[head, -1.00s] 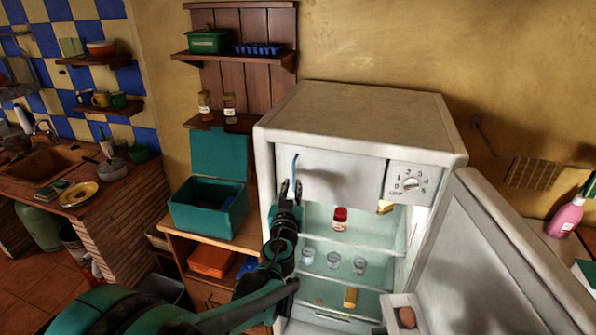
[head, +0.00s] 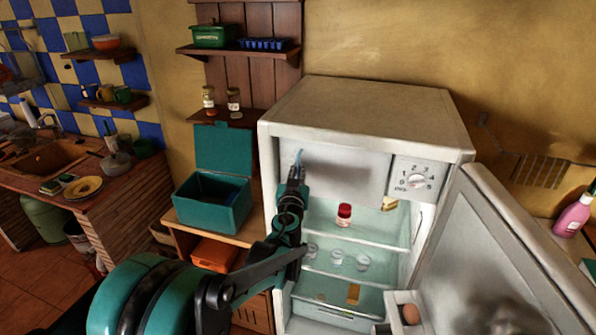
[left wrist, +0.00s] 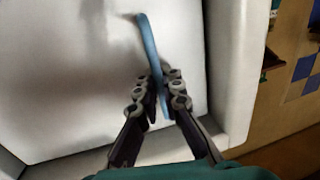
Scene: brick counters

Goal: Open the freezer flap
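The freezer flap (head: 345,175) is a pale panel at the top inside the open fridge (head: 370,110). It looks closed. A thin blue handle (head: 298,157) sits at its left side. In the left wrist view the handle (left wrist: 150,45) runs down between the fingers of my left gripper (left wrist: 159,88). The fingers are close together on both sides of it and look shut on it. In the head view my left gripper (head: 296,175) is at the handle's lower part, in front of the flap. My right gripper is not in view.
The fridge door (head: 480,240) stands open to the right. A dial panel (head: 415,180) is right of the flap. Below are a red-lidded jar (head: 344,212) and several glasses (head: 337,258). A teal box (head: 212,203) stands left of the fridge.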

